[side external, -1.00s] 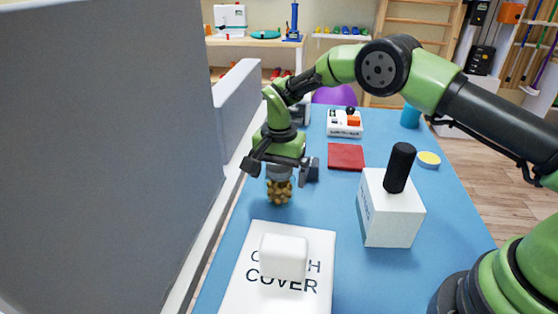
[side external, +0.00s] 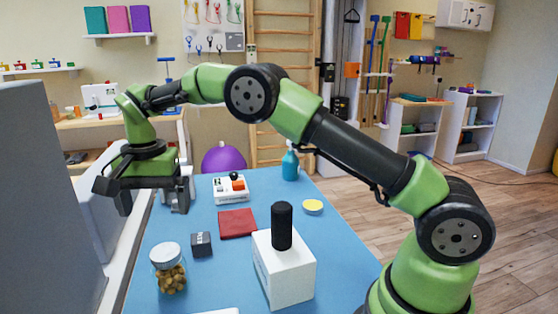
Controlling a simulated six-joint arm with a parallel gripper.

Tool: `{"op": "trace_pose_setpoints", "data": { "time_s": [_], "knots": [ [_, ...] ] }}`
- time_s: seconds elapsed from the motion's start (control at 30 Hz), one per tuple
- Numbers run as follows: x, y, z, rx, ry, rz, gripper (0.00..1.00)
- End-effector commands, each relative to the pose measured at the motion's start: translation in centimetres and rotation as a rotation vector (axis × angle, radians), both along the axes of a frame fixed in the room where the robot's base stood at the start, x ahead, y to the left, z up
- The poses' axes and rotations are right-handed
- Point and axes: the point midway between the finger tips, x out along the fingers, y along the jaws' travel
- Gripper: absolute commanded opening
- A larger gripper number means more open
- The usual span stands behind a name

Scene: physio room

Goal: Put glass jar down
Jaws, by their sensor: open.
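The glass jar (side external: 168,272) with a pale lid and brown contents stands upright on the blue table top (side external: 205,280), at the near left. My gripper (side external: 152,207) is open and empty. It is above and behind the jar in the picture, clear of it, with its two fingers pointing down and spread apart. Nothing hides the jar.
A small dark box (side external: 201,244) stands close right of the jar. Further right is a white box (side external: 284,275) with a black cylinder (side external: 281,226) on top. A red cloth (side external: 238,223), white device (side external: 231,190), yellow-topped tin (side external: 313,207) and teal bottle (side external: 290,165) lie beyond.

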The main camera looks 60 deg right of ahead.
Motion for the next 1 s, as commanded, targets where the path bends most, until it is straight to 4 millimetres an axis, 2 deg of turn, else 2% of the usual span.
{"op": "trace_pose_setpoints", "data": {
  "time_s": [0.13, 0.27, 0.4, 0.5, 0.63, 0.8, 0.9, 1.0],
  "knots": [
    [-1.4, -0.7, 4.3, 0.025, -0.063, 0.062, 0.96],
    [-4.5, -1.7, 9.1, 0.051, -0.149, 0.152, 0.96],
    [-9.0, -2.8, 13.1, 0.066, -0.253, 0.251, 0.96],
    [-12.7, -3.4, 15.0, 0.068, -0.327, 0.315, 0.96],
    [-17.8, -4.1, 16.1, 0.057, -0.429, 0.395, 0.96],
    [-23.7, -4.5, 15.4, 0.026, -0.552, 0.483, 0.96],
    [-26.0, -4.7, 14.4, 0.006, -0.604, 0.518, 0.96],
    [-27.4, -4.7, 13.5, -0.009, -0.636, 0.541, 0.96]
  ]
}}
